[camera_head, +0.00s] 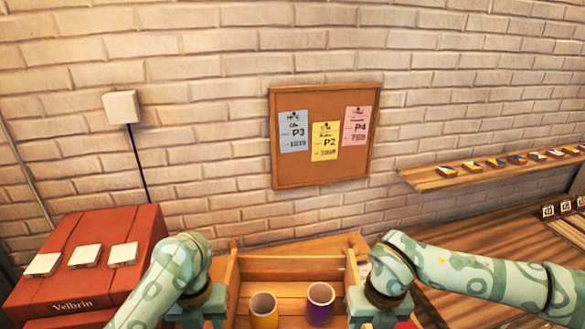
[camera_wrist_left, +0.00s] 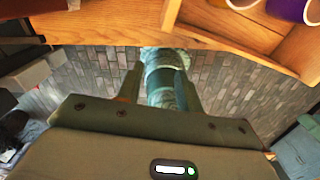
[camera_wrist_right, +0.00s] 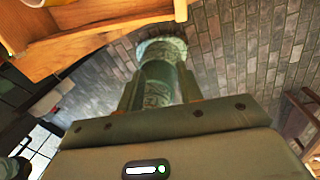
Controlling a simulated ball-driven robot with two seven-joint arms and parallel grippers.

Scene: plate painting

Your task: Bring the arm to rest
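My left gripper (camera_wrist_left: 160,85) shows in the left wrist view with its two fingers apart and nothing held between them. My right gripper (camera_wrist_right: 158,88) shows in the right wrist view, also with fingers apart and empty. In the head view both arms bend down at the front, one on each side of a wooden caddy (camera_head: 290,268). The fingertips are hidden below or cut off by the lower edge there. The teal column between the fingers in both wrist views appears to be my own body.
A yellow cup (camera_head: 263,308) and a purple cup (camera_head: 320,303) stand upright in the caddy between the arms. A red box (camera_head: 60,290) with white blocks stands left. A corkboard (camera_head: 325,172) with three notes hangs behind. A wooden shelf (camera_head: 430,179) with small tiles is at right.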

